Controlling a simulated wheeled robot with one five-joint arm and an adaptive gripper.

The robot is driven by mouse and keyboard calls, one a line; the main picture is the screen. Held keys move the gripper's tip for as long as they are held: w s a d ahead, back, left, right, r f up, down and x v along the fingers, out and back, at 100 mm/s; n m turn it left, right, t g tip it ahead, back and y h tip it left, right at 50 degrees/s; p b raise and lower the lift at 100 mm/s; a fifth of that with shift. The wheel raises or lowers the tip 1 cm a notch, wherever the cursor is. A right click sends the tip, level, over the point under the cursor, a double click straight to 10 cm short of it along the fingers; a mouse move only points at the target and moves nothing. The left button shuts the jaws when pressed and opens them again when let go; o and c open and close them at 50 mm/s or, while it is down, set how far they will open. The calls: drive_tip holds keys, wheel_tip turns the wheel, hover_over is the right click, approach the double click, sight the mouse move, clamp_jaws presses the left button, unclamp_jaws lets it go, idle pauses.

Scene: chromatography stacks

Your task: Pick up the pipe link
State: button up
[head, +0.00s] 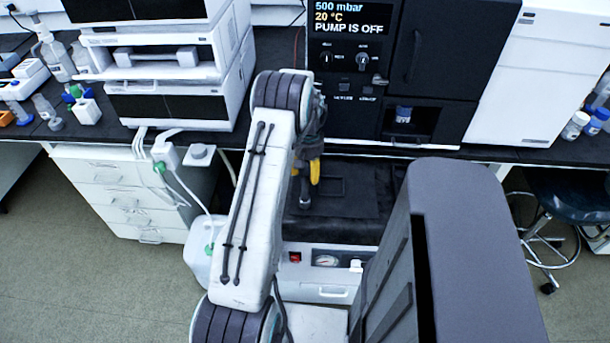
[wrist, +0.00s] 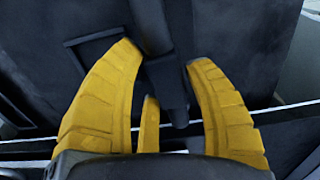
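A dark grey, pipe-like piece, which looks like the pipe link (wrist: 165,80), runs from the top of the wrist view down between my yellow fingers. My gripper (wrist: 166,58) has its fingers spread on both sides of it, with narrow gaps showing; I see no clear grip on it. In the head view my gripper (head: 308,172) is over the black bench surface below the pump unit, partly hidden by my arm. A dark upright piece (head: 305,192) shows just below the yellow fingers there; its upper part is hidden.
The black pump unit (head: 345,75) stands behind my gripper, its display reading PUMP IS OFF. White stacked instruments (head: 165,60) stand to the left. A black surface (head: 350,215) lies under the gripper, above a white unit with a gauge (head: 327,261). A stool (head: 570,195) is at right.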

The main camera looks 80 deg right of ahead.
drive_tip(key=c, duration=0.8)
drive_tip(key=shift+r, duration=0.1)
drive_tip(key=shift+c, duration=0.2)
